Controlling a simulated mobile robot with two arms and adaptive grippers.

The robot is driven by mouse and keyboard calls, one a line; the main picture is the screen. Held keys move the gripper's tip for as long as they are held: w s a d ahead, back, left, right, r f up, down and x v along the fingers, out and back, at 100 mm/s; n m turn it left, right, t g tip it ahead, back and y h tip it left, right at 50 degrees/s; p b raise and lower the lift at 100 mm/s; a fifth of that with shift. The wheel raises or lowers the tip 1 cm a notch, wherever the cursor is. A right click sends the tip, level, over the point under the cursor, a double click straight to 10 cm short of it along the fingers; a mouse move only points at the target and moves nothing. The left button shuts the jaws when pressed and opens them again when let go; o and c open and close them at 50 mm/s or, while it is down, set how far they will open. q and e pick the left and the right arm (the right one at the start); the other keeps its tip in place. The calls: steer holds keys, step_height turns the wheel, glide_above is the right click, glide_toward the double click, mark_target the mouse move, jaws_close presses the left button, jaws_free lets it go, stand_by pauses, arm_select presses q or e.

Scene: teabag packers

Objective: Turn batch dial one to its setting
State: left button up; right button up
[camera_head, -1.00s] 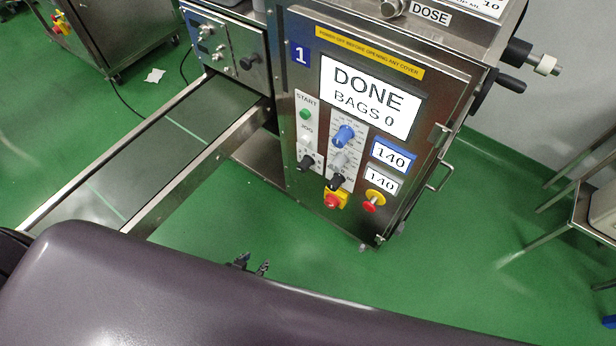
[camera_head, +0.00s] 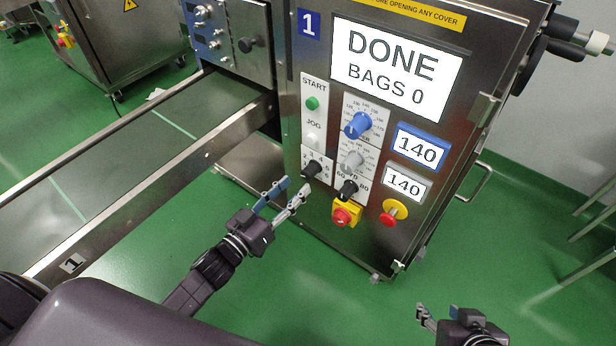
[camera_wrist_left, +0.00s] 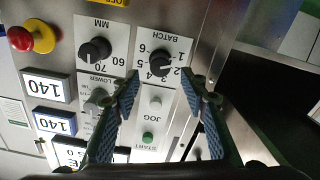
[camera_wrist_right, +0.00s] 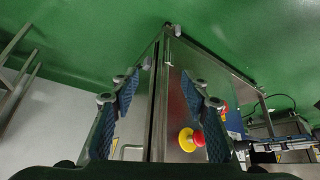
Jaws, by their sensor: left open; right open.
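The batch dial (camera_head: 312,170) is a small black knob with numbers around it, low on the left of machine 1's front panel. In the left wrist view the dial (camera_wrist_left: 163,61) appears upside down under the word BATCH, just beyond and between my fingertips. Its exact setting is unclear. My left gripper (camera_head: 290,193) is open and empty, pointing at the panel just below and left of the dial, apart from it. My right gripper (camera_head: 440,314) is open and empty, low at the right over the green floor, with the machine's corner ahead of it.
The screen (camera_head: 397,68) reads DONE, BAGS 0. A conveyor (camera_head: 130,145) runs along the left.

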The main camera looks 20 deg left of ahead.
mark_target(305, 176)
arm_select(q)
steer(key=b+x, duration=0.1)
steer(key=x, duration=0.5)
steer(key=shift+w+f, duration=0.1)
steer(key=shift+w, duration=0.15)
steer(key=shift+w+d, duration=0.15)
steer(key=shift+w, duration=0.1)
arm_select(e)
steer(key=w+a+r+t+y, duration=0.1)
steer(key=w+a+r+t, duration=0.1)
steer(key=w+r+t, duration=0.2)
steer(key=w+r, duration=0.1)
steer(key=w, duration=0.2)
steer(key=shift+a, duration=0.25)
arm_select(q)
jaws_close()
